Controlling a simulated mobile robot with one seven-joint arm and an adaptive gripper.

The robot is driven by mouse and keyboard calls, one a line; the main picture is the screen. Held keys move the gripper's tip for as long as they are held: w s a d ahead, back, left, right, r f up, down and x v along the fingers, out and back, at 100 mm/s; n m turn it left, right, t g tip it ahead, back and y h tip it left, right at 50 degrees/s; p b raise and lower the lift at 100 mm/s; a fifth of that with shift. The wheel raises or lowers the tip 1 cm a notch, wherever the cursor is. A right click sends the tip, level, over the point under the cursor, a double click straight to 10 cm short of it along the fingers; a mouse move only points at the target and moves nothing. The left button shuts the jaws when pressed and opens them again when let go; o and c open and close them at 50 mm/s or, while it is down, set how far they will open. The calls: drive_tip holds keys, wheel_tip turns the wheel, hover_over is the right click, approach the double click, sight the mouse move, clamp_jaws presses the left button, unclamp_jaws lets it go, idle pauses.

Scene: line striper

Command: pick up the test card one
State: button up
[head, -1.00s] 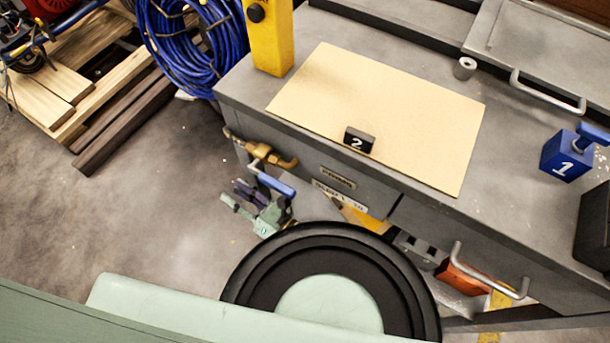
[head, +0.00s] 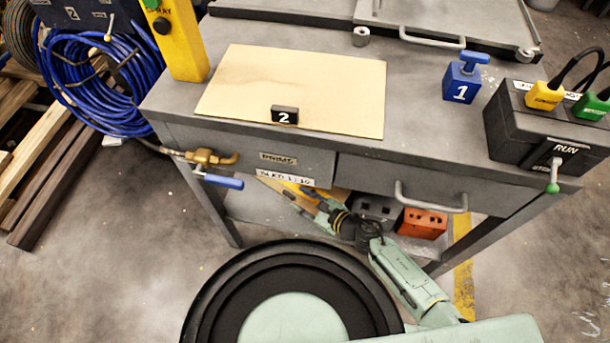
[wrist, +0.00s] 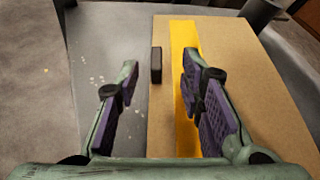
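A tan card with a yellow stripe (wrist: 185,100) shows in the wrist view, lying on a grey surface. In the head view a tan and yellow piece (head: 342,195) shows below the bench drawer, mostly hidden. A small dark block (wrist: 156,65) stands by the card's left edge; I see no number on it. My gripper (wrist: 160,75) is open, its purple-padded fingers apart, with the block beyond and between them. In the head view my gripper (head: 308,200) is low at the bench front. A plain tan card (head: 290,85) with a black "2" block (head: 285,115) lies on the bench top.
A blue "1" block with a handle (head: 461,82) and a black control box (head: 530,125) stand on the bench. A valve with a blue lever (head: 215,170) and a drawer handle (head: 430,203) stick out in front. An orange box (head: 422,222) sits below.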

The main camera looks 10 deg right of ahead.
sight(288, 194)
drive_tip(key=x, duration=0.2)
drive_tip(key=p+x, duration=0.1)
drive_tip(key=x, duration=0.2)
drive_tip(key=shift+a+f, duration=0.3)
drive_tip(key=shift+f, duration=0.05)
clamp_jaws()
idle(0.3)
